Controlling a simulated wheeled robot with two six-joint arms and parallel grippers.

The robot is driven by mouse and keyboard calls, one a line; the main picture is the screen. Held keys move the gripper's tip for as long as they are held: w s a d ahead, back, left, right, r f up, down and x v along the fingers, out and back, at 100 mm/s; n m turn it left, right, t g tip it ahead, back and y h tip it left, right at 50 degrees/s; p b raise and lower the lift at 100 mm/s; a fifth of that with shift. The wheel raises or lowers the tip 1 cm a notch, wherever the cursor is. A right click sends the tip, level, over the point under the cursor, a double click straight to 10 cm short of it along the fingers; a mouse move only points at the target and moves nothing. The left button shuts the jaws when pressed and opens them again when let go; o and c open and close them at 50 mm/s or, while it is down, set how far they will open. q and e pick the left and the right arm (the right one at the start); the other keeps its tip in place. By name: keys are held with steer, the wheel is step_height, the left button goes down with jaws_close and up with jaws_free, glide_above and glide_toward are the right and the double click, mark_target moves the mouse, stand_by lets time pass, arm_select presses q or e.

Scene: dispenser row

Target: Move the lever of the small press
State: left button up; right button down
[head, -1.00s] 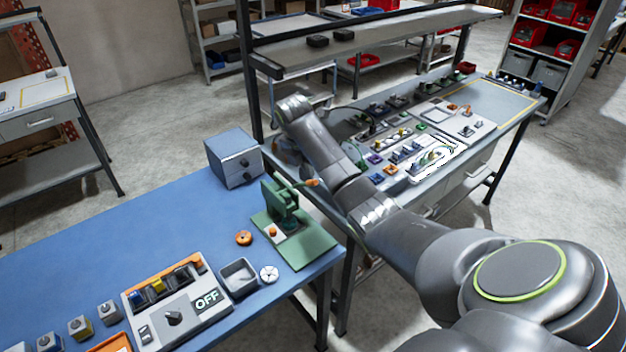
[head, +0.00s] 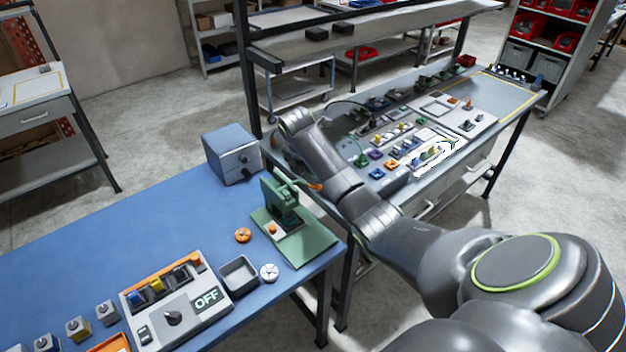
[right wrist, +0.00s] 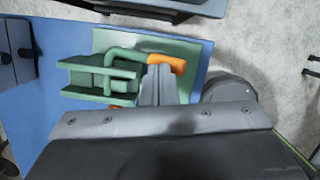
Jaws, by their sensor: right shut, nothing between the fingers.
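The small press (head: 283,205) is green and stands on a green base plate near the right end of the blue table. Its lever has an orange handle (head: 314,186) that points right; the lever and handle also show in the right wrist view (right wrist: 168,63). My right gripper (right wrist: 158,72) is shut and empty. Its fingertips are close beside the orange handle and overlap it in the right wrist view; I cannot tell whether they touch. In the head view my right arm mostly hides that gripper. My left gripper is not in view.
A blue-grey box (head: 232,154) stands behind the press. An orange ring-shaped part (head: 243,236), a grey tray (head: 239,275), a white round part (head: 269,272) and a control panel marked OFF (head: 178,307) lie in front of it.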

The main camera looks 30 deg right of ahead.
steer(key=a, duration=0.2)
steer(key=s+a, duration=0.1)
steer(key=shift+f, duration=0.4)
